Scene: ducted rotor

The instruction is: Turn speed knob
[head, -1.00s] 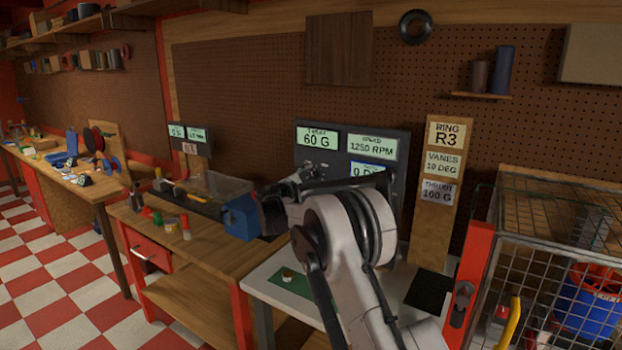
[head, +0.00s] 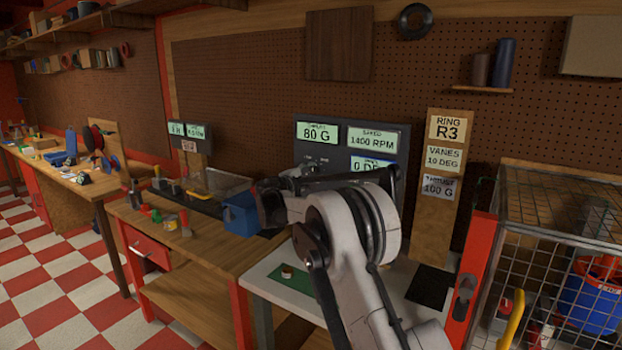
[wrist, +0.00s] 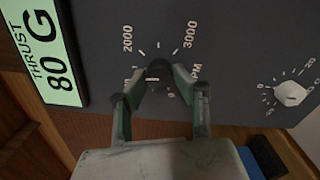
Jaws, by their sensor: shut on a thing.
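The dark speed knob (wrist: 158,70) sits on the grey panel inside a dial marked 2000 and 3000 in the wrist view. My gripper (wrist: 160,74) is shut on this knob, one finger on each side, and covers part of the dial. In the head view my arm hides the knob and the gripper's tips. The control panel (head: 403,142) shows THRUST 80 G (head: 317,132) and SPEED 1400 RPM (head: 371,139). The thrust display (wrist: 45,58) also reads 80 G in the wrist view.
A white knob (wrist: 289,94) with its own dial stands apart on the same panel. A board of labels (head: 445,157) reads RING R3, VANES 10 DEG, THRUST 100 G. A wire cage (head: 556,215) stands at the right. A blue box (head: 240,214) lies left of my arm.

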